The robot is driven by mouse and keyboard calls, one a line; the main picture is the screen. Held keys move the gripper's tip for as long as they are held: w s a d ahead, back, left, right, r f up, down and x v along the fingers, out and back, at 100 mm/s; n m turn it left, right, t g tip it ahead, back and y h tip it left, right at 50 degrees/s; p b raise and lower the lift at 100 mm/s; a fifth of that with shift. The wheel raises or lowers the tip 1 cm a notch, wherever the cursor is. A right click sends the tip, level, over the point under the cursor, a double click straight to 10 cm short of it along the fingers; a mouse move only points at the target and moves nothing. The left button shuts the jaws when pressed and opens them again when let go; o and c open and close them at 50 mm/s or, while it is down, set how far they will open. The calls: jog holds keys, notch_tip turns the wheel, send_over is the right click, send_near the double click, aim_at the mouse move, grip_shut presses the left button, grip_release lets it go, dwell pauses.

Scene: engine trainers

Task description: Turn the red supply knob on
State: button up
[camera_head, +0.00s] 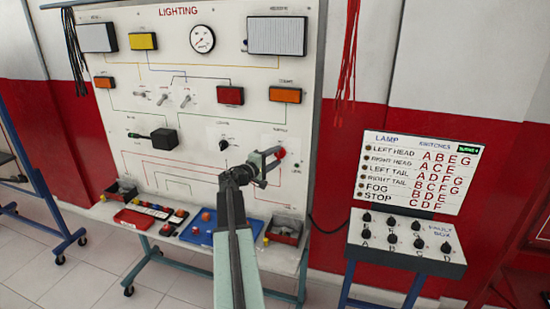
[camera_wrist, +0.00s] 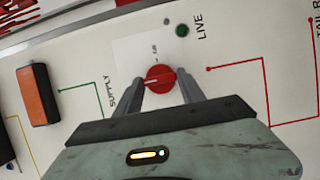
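The red supply knob (camera_wrist: 160,79) is on the white panel in the wrist view, beside the word SUPPLY. A pale pointer line runs across its left half, roughly sideways in the picture. My gripper (camera_wrist: 161,80) is around it, one finger on each side, with what look like narrow gaps. I cannot tell whether either finger touches it. A dark green LIVE lamp (camera_wrist: 181,30) is above the knob and looks unlit. In the head view, my gripper (camera_head: 274,160) is at the right side of the LIGHTING board, at the red knob (camera_head: 280,152), which is partly covered.
The board (camera_head: 205,108) carries lamps, a gauge, switches and a black knob (camera_head: 224,143). Below it, a shelf holds a blue tray (camera_head: 199,237) and red-lined bins. A fault box (camera_head: 408,240) with several black knobs stands to the right. An orange lamp (camera_wrist: 39,94) is left of my gripper.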

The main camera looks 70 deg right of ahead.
jog(key=c, duration=0.5)
jog(key=shift+d, duration=0.15)
jog(key=shift+c, duration=1)
